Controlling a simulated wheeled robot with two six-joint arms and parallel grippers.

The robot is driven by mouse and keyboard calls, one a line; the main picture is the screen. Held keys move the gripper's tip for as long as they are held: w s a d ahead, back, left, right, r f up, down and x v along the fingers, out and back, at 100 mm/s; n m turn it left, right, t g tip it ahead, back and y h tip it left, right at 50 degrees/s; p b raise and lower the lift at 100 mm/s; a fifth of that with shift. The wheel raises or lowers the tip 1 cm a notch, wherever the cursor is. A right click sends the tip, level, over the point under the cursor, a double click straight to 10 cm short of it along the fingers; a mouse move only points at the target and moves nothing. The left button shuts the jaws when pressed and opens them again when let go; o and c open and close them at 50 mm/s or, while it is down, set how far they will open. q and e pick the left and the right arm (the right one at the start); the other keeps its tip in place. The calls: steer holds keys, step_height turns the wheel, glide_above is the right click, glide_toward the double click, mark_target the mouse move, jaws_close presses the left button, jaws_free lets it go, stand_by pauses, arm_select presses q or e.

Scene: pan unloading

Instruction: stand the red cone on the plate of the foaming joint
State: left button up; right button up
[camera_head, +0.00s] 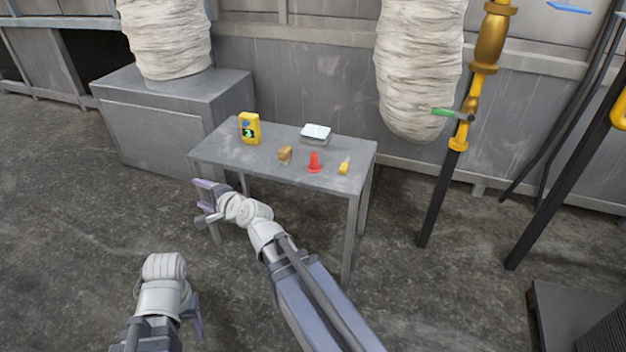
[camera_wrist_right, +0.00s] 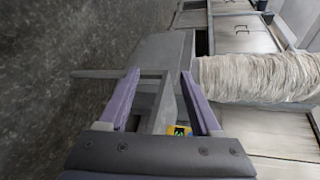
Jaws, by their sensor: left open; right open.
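The red cone (camera_head: 314,163) stands upright near the front edge of a grey table (camera_head: 221,152). I cannot tell for sure which thing is the foaming joint or its plate; a small grey block with a pale top (camera_head: 316,132) lies behind the cone. My right gripper (camera_head: 203,202) is open and empty, in front of and below the table's left front corner, apart from the cone. In the right wrist view its spread fingers (camera_wrist_right: 160,85) frame part of the table. My left gripper (camera_head: 194,316) is low at the bottom left, largely hidden by its wrist, far from the table.
A yellow device (camera_head: 250,128), a small tan item (camera_head: 285,154) and a small yellow bottle (camera_head: 344,166) share the table. The yellow device also shows in the right wrist view (camera_wrist_right: 178,130). A grey cabinet (camera_head: 165,130) stands left, a gold-topped pole (camera_head: 470,90) right. Open floor lies in front.

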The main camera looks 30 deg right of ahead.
mark_target(314, 160)
steer(key=w+d+m+t+h+b, duration=0.35)
steer(key=d+m+h, duration=0.35)
steer(key=d+m, duration=0.6)
steer(key=s+d+m+g+h+b, duration=0.1)
steer(key=d+m+h, duration=0.2)
steer(key=d+m, duration=0.2)
steer(key=s+d+f+m+g+h+b, duration=0.1)
steer(key=s+d+m+h, duration=0.1)
steer(key=d, duration=0.5)
steer(key=s+d+f+m+g+h+b, duration=0.1)
steer(key=s+d+m+h, duration=0.1)
steer(key=d+m+h, duration=0.2)
steer(key=shift+d+f+m, duration=0.15)
steer(key=shift+d+m, duration=1.2)
steer(key=shift+m, duration=0.45)
steer(key=shift+r+x, duration=0.15)
steer(key=shift+x, duration=1.8)
steer(key=shift+r+x, duration=0.1)
steer(key=shift+x, duration=1.85)
arm_select(q)
step_height(314, 160, down, 8)
arm_select(e)
steer(key=shift+s+d, duration=0.15)
steer(key=shift+s, duration=0.05)
jaws_close()
